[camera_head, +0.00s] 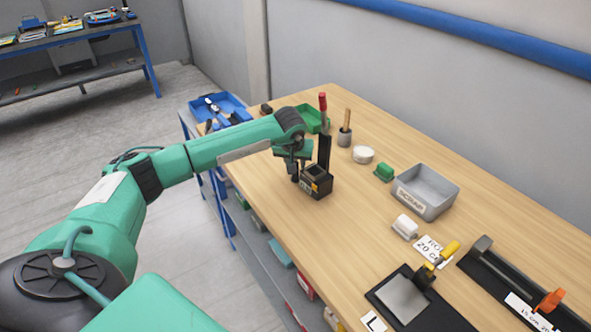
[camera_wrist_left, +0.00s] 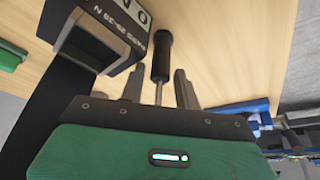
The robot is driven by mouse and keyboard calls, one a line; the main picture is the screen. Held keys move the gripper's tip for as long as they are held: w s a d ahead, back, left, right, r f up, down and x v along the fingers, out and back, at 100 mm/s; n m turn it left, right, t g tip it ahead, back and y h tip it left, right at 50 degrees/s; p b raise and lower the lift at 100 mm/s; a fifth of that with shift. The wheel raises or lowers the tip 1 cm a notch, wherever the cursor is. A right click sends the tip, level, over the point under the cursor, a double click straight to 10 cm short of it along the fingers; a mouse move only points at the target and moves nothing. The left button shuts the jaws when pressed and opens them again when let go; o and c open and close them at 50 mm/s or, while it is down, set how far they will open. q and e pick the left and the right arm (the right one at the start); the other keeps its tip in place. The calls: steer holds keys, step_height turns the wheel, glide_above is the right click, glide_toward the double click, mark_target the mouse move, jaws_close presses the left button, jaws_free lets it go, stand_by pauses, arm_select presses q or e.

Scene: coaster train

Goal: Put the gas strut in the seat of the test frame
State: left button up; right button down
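The gas strut (camera_wrist_left: 161,58), a black cylinder with a thin grey rod, is between the fingers of my left gripper (camera_wrist_left: 160,80) in the left wrist view, in line with them. The black test frame (camera_head: 316,185) stands on the table, with a tall dark post and a box-shaped base. In the left wrist view the frame (camera_wrist_left: 100,38) shows a dark opening and white lettering, left of the strut. The strut is beside the frame, outside that opening. My left gripper (camera_head: 295,175) also shows in the head view, left of the post. My right gripper is out of view.
A red-topped handle (camera_head: 323,103) rises by the post. A grey bin (camera_head: 449,187) and black fixtures (camera_head: 500,280) are to the right. Bare tabletop lies in front.

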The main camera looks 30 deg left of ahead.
arm_select(q)
jaws_close()
